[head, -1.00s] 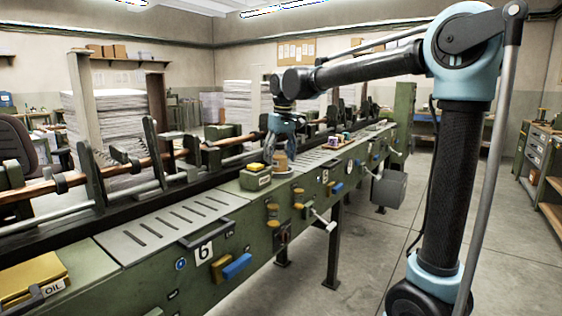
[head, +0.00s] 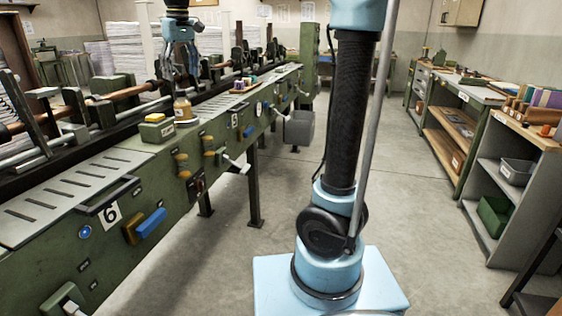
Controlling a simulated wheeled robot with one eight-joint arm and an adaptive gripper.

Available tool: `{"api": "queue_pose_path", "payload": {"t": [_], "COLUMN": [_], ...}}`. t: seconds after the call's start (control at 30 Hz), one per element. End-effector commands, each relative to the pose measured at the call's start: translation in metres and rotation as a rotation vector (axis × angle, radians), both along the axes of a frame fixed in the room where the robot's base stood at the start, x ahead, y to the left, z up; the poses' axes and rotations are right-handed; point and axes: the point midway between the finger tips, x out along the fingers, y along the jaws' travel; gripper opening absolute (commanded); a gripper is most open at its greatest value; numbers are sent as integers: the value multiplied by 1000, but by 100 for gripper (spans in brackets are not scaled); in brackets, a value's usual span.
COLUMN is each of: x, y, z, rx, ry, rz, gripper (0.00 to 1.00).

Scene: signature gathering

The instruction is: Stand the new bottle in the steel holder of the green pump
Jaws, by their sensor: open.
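An amber bottle (head: 182,109) stands upright on the green machine's bench top, just right of a small green box with a yellow top and white label (head: 155,129), which may be the green pump. The steel holder is too small to make out, so I cannot tell whether the bottle stands in it or beside the box.
The long green machine (head: 150,190) runs along the left, with handles and knobs on its front. Small coloured items (head: 244,84) lie farther along its top. Shelves (head: 510,170) stand at right, with open floor between.

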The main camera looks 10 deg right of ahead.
Motion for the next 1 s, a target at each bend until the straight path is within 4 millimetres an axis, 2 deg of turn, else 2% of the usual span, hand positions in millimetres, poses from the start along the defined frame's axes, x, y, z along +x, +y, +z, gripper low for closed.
{"api": "queue_pose_path", "payload": {"t": [0.17, 0.3, 0.47, 0.7, 0.87, 1.0], "x": [-2, -13, -34, -79, -116, -151], "y": [-56, -118, -184, -268, -313, -346], "z": [-19, -46, -82, -147, -197, -245], "rx": [3, 7, 13, 18, 20, 22], "ry": [-5, -11, -20, -33, -42, -51], "rz": [-72, -154, -248, -391, -485, -568], "gripper": [68, 68, 68, 68, 68, 68]}}
